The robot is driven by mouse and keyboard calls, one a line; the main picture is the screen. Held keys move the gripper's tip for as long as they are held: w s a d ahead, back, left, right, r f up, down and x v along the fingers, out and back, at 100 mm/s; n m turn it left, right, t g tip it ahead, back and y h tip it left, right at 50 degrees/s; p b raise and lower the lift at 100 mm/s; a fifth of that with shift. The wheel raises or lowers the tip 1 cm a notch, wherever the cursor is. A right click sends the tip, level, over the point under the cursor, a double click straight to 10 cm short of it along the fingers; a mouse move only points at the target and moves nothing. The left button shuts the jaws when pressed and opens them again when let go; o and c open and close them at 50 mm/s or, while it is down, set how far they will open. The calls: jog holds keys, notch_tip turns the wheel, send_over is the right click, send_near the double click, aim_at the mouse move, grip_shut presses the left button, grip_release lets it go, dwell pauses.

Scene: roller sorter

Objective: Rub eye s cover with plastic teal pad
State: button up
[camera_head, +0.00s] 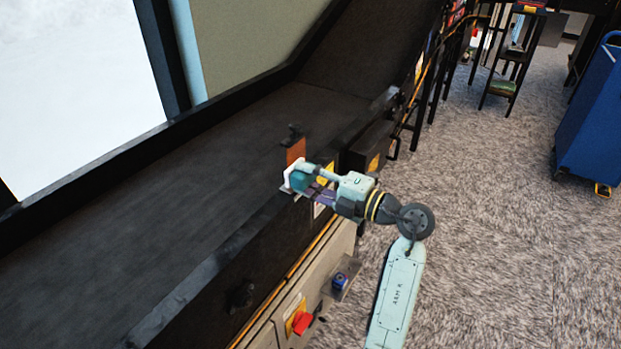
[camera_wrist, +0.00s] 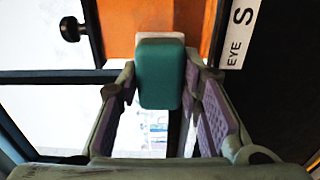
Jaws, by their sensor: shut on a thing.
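A teal pad (camera_wrist: 160,75) with a white layer on its far side is held between the fingers of my gripper (camera_wrist: 160,85). In the head view, the teal pad (camera_head: 300,182) shows at the end of my gripper (camera_head: 308,182), over the conveyor's near edge. An orange plate (camera_wrist: 115,35) lies straight beyond the pad, with a white label (camera_wrist: 241,32) reading "EYE S" beside it. It appears as an upright orange-brown plate (camera_head: 296,150) in the head view. The pad's white side overlaps the plate; I cannot tell whether they touch.
A dark conveyor belt (camera_head: 180,210) with raised side rails runs past my gripper. A black knob (camera_head: 294,132) sits by the orange plate's top. A red switch (camera_head: 300,321) is on the conveyor's side panel. A blue bin (camera_head: 592,120) stands right; carpet between is open.

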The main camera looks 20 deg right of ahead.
jog(key=shift+w+a, duration=0.3)
jog(key=shift+w, duration=0.05)
jog(key=w+d, duration=0.4)
jog(key=d, duration=0.1)
dwell(0.8)
jog(key=shift+s+a+p, duration=0.8)
jog(key=shift+s+a, duration=0.2)
jog(key=shift+a, duration=0.25)
jog(key=shift+s+a+p, duration=0.25)
jog(key=shift+s+a, duration=0.2)
jog(key=shift+a, duration=0.25)
jog(key=shift+s+a+p, duration=0.25)
jog(key=shift+s+a, duration=0.2)
jog(key=shift+a, duration=0.2)
jog(key=shift+s, duration=0.1)
jog(key=shift+v, duration=3)
